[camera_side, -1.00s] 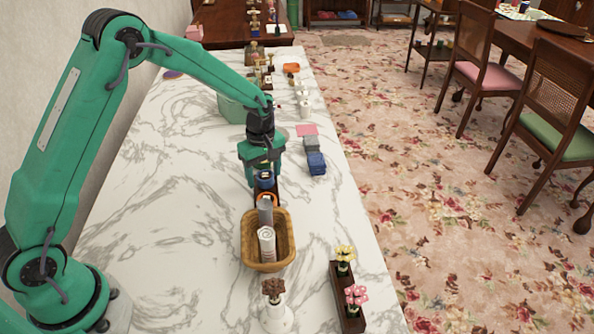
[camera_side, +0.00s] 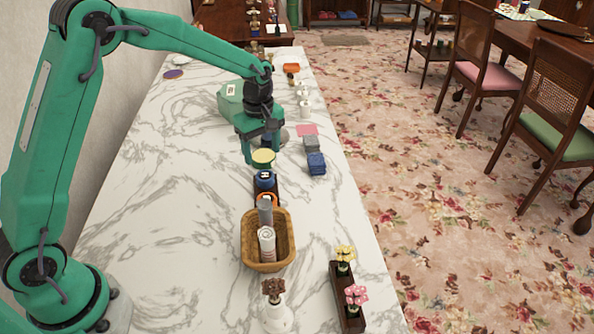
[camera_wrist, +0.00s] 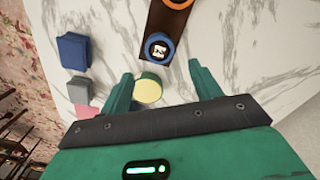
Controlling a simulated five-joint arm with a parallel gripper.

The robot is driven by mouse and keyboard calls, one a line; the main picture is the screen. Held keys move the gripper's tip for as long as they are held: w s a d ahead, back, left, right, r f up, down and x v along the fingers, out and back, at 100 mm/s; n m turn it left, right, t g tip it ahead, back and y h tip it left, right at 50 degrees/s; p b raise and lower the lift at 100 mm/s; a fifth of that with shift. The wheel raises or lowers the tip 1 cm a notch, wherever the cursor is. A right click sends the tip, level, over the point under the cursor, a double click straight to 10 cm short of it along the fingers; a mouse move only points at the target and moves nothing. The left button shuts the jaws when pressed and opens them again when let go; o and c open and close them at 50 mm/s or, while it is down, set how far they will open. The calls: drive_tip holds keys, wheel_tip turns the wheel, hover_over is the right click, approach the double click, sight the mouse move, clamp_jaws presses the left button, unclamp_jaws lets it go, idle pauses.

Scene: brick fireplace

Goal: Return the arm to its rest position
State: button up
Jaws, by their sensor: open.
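My green arm reaches over the white marble table from the left in the side view. My gripper (camera_side: 262,148) points down above the table, behind the dark board and the basket. It is open, and its two fingers also show apart in the wrist view (camera_wrist: 148,92). A round item with a pale yellow top (camera_side: 263,156) stands close to the fingers in the side view. In the wrist view the yellow top (camera_wrist: 148,88) appears between the fingers; I cannot tell whether they touch it. Nothing is seen gripped.
A dark blue round item (camera_side: 265,179) stands on a dark board in front of my gripper. A wicker basket (camera_side: 284,244) holds grey and white cylinders. Flower pieces (camera_side: 345,262) stand front right.

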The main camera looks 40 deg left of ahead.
drive_tip(key=shift+r, duration=0.1)
idle(0.3)
drive_tip(key=s+r+m+t, duration=0.3)
drive_tip(key=s+r+m, duration=0.4)
drive_tip(key=s+r, duration=0.65)
drive_tip(key=s+r+m+t, duration=0.2)
drive_tip(key=s+m, duration=0.6)
drive_tip(key=s, duration=0.6)
drive_tip(key=shift+s+a+t, duration=0.15)
drive_tip(key=shift+a+t, duration=0.05)
drive_tip(key=shift+t, duration=0.1)
